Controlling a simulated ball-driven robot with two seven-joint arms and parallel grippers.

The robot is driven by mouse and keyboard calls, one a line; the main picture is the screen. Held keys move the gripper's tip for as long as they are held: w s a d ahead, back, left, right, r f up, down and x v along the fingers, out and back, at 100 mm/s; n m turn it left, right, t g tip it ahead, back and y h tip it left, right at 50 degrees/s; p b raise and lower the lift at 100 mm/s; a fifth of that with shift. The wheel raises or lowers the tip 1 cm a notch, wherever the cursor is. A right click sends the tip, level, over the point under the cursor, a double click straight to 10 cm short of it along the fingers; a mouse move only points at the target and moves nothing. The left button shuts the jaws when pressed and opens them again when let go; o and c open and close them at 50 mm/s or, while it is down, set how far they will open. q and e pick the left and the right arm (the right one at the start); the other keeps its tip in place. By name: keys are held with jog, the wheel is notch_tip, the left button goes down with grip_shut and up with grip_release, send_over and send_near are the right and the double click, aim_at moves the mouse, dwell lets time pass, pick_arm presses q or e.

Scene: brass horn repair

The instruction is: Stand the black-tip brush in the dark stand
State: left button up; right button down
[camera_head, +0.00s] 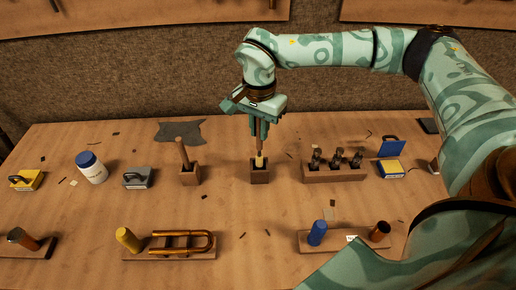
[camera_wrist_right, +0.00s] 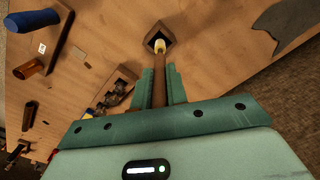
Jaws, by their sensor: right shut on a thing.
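My right gripper (camera_head: 258,122) is shut on a brush (camera_head: 259,150) with a brown handle, held upright with its tip down. The brush's tip looks pale cream, not black; it also shows in the right wrist view (camera_wrist_right: 159,46). The tip is at the opening of the dark square stand (camera_head: 260,175), whose dark hole shows in the right wrist view (camera_wrist_right: 154,36). I cannot tell whether the tip is inside or just above it. A second brown handle (camera_head: 183,152) leans in a lighter wooden stand (camera_head: 189,176) to the left; its lower end is hidden. My left gripper is out of view.
A wooden block (camera_head: 335,174) with several dark metal pieces stands to the right. A white jar with a blue lid (camera_head: 92,168) and a grey-topped box (camera_head: 138,178) are left. A rack with brass tubing (camera_head: 170,248) lies in front. Bare table surrounds the dark stand.

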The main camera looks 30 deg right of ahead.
aim_at(259, 149)
notch_tip(259, 149, down, 5)
jog(key=shift+f+b, duration=0.1)
jog(key=shift+b, duration=0.5)
jog(key=shift+s, duration=0.1)
jog(key=c, duration=1.4)
grip_release()
notch_tip(259, 149, up, 12)
jog(key=p, duration=0.3)
jog(key=shift+r, duration=0.2)
jog(key=shift+a, duration=0.1)
